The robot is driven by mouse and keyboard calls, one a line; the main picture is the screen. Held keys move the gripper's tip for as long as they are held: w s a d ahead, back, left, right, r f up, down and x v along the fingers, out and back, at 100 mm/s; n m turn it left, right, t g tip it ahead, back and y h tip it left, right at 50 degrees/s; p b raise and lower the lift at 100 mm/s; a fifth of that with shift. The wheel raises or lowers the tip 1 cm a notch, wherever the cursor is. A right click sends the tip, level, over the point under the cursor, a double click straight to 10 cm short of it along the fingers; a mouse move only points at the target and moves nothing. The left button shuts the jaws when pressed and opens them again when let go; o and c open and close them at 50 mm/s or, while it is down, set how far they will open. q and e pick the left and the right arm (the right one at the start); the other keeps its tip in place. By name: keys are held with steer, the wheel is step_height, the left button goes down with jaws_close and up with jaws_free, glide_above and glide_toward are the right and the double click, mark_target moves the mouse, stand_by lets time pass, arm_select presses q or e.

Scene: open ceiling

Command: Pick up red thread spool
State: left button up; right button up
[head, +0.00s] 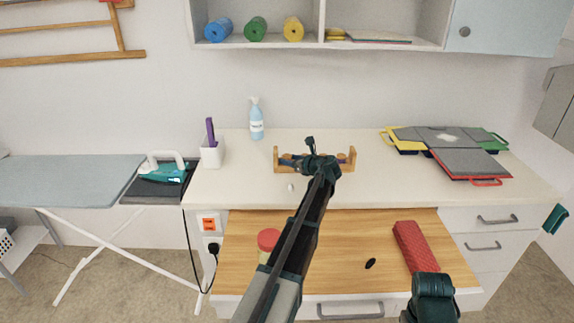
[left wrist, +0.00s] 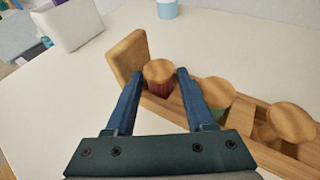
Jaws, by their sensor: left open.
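The red thread spool (left wrist: 158,86) stands upright in a wooden rack (left wrist: 128,58); its round wooden top faces up and dark red thread shows below. It is the spool nearest the rack's left end. My left gripper (left wrist: 157,73) is open, with one blue finger on each side of the spool; I cannot tell whether they touch it. In the head view the left gripper (head: 300,161) is at the rack (head: 348,161) and partly hides the spools. My right gripper's jaws do not show.
A green spool (left wrist: 216,93) and another wooden-topped spool (left wrist: 291,121) stand to the right in the rack. A spray bottle (head: 256,122) and a white cup (head: 212,155) are behind and left. A small white item (head: 291,187) lies in front. Folded boards (head: 445,150) lie right.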

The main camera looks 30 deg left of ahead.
arm_select(q)
jaws_close()
steer(key=shift+r, duration=0.15)
step_height(320, 180, up, 10)
steer(key=p, duration=1)
